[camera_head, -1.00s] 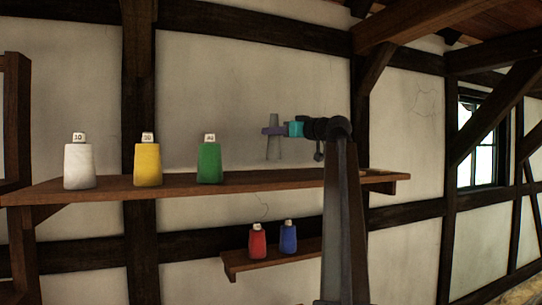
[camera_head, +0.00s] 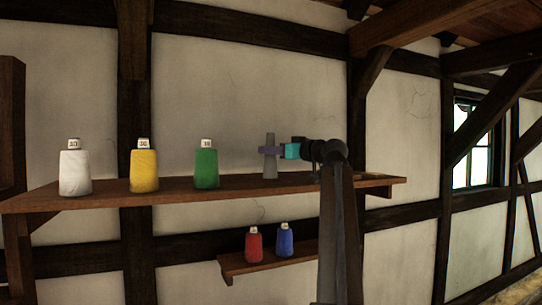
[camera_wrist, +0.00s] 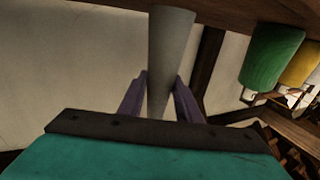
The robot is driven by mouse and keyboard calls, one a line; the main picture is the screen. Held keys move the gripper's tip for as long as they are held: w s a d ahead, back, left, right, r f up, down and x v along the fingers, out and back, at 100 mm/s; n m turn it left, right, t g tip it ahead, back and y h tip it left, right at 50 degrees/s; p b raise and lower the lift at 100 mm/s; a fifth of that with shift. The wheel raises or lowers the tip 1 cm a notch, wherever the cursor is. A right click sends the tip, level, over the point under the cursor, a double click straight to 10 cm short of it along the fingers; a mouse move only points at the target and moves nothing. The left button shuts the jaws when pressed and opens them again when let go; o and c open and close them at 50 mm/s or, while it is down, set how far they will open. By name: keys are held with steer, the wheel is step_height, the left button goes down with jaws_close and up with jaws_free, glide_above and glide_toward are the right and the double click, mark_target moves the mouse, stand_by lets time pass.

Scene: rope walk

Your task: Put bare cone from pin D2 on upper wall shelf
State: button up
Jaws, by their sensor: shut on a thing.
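A bare grey cone (camera_head: 270,166) stands upright at the upper wall shelf (camera_head: 95,202), to the right of the green spool. My gripper (camera_head: 269,150) is shut on it near its upper part, reaching in from the right. In the wrist view the cone (camera_wrist: 170,50) shows between the two purple fingers (camera_wrist: 160,98). The cone's base appears at the level of the shelf top; I cannot tell for sure whether it touches the board.
White (camera_head: 75,172), yellow (camera_head: 144,171) and green (camera_head: 206,168) wound cones with tags stand on the upper shelf to the left. Red (camera_head: 252,246) and blue (camera_head: 284,242) ones stand on a lower shelf (camera_head: 236,267). Bare board lies between the green one and the grey cone.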

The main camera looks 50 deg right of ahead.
steer(key=shift+f+p, duration=0.3)
steer(key=shift+f, duration=0.7)
steer(key=o, duration=1)
steer(key=shift+s, duration=0.15)
steer(key=s+b, duration=0.4)
steer(key=s, duration=0.7)
steer(key=shift+s+d, duration=0.1)
steer(key=shift+s, duration=0.3)
